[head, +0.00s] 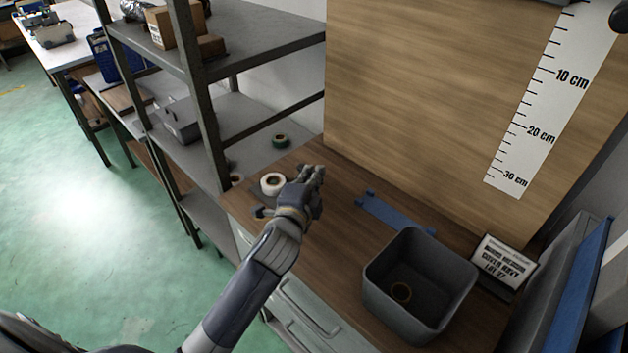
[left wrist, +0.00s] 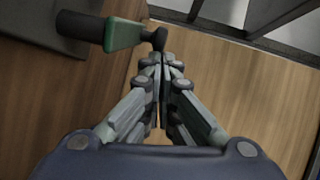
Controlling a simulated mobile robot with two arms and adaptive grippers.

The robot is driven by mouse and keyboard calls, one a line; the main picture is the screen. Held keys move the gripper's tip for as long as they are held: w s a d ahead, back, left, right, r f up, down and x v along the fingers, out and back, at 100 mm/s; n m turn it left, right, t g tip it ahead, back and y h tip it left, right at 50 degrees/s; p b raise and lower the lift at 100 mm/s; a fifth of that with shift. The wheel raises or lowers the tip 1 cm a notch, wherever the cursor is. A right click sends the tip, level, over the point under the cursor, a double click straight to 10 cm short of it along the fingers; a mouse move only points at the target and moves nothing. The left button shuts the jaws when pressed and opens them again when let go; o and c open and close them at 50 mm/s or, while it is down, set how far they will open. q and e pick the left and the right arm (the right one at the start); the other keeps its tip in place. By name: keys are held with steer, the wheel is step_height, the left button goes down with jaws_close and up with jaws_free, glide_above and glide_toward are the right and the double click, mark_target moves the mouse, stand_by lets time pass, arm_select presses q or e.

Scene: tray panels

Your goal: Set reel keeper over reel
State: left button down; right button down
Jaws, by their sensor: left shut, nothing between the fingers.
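A white reel (head: 273,184) lies on the brown worktop, left of my left gripper (head: 313,178). Partly behind the hand is a small dark grey piece (head: 263,212) at the worktop's near edge; I cannot tell whether it is the reel keeper. My left gripper is shut and empty, above the worktop. In the left wrist view its closed fingertips (left wrist: 162,66) are close to a green and black handle-like piece (left wrist: 123,34) at upper left; touching or apart is unclear. My right gripper is not in view.
A blue bar (head: 395,212) lies right of the hand. A label sign (head: 503,262) and shelf post (head: 208,125) flank the worktop.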

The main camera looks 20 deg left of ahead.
mark_target(302, 167)
arm_select(q)
steer(key=shift+w+n+y, duration=0.1)
steer(key=shift+n+y, duration=0.3)
steer(key=shift+y, duration=0.2)
steer(key=shift+w+a, duration=0.3)
steer(key=shift+w+a+n+g+y, duration=0.1)
steer(key=shift+a+n+g+y, duration=0.15)
steer(key=shift+n+y, duration=0.25)
steer(key=shift+w+a+n+g+y, duration=0.15)
steer(key=shift+n+g+y, duration=0.15)
steer(key=shift+y, duration=0.3)
steer(key=shift+a+r+p, duration=0.1)
steer(key=shift+a+p, duration=0.1)
steer(key=shift+p, duration=0.2)
steer(key=shift+w+a+p, duration=0.2)
steer(key=shift+a+p, duration=0.35)
steer(key=shift+a, duration=0.1)
